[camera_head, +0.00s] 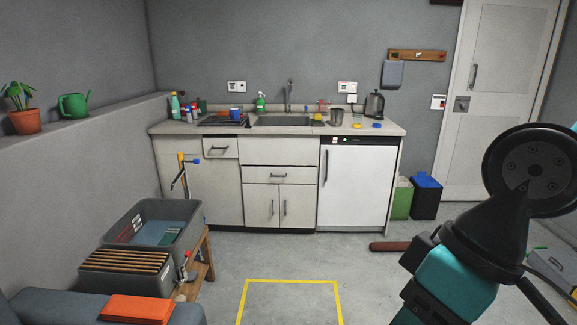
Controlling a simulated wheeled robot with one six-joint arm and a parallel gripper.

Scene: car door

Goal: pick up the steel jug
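A small steel jug (337,117) stands upright on the counter (400,130), right of the sink. It looks like a plain grey metal vessel; at this size I cannot make out a handle. A darker kettle (374,104) stands to its right. Part of my teal and black arm fills the lower right of the view, in front of the counter and far from the jug. The fingers of my gripper are not visible.
The sink (283,121) with its tap is left of the jug. A white dishwasher (356,185) is below. Green and blue bins (427,196) stand at right. A brown roller-like object (397,246) lies on the floor. Open floor lies around the yellow outline (290,281); grey crates (200,213) stand left.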

